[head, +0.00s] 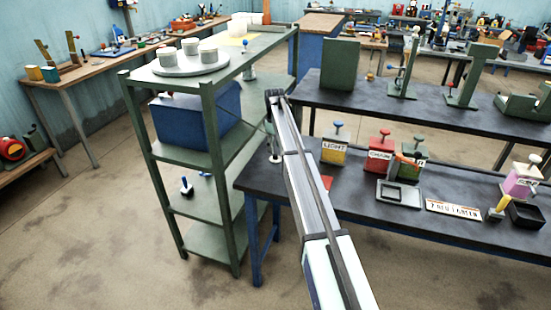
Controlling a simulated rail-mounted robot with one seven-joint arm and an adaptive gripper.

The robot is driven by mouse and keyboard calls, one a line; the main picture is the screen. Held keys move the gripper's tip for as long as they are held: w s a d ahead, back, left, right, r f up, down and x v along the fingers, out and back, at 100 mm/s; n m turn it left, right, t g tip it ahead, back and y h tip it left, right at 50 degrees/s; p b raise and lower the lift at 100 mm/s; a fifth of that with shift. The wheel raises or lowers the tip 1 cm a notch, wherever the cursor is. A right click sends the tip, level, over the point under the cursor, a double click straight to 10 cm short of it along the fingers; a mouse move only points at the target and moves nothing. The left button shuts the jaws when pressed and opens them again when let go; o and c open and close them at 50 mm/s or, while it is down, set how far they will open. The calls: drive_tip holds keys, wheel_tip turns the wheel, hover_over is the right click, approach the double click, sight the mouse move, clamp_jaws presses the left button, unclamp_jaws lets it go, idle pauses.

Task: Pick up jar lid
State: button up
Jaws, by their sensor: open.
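Several square jars stand on the dark lower bench in the head view, and I cannot tell which lid the task means. The yellow jar (333,155) has a lid with a blue knob (339,125). The red jar (379,157) and the green jar (411,170) also have knobbed tops. My arm reaches up through the middle to a dark end left of the jars. I cannot make out my gripper's fingers there.
A green shelf rack (208,93) stands left of my arm, with white cups on a round tray (166,70) on top. A grey square tray (400,193), a lettered plate (453,209) and a black open box (525,215) lie on the bench. A raised dark shelf (370,100) runs behind the jars.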

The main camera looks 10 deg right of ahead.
sight(275, 157)
drive_tip(key=shift+w+d+f+p, duration=0.1)
drive_tip(key=shift+f+p, duration=0.3)
drive_tip(key=shift+f, duration=0.75)
drive_tip(key=shift+w+f+p, duration=0.1)
drive_tip(key=shift+f+p, duration=0.3)
drive_tip(key=shift+f, duration=0.75)
clamp_jaws()
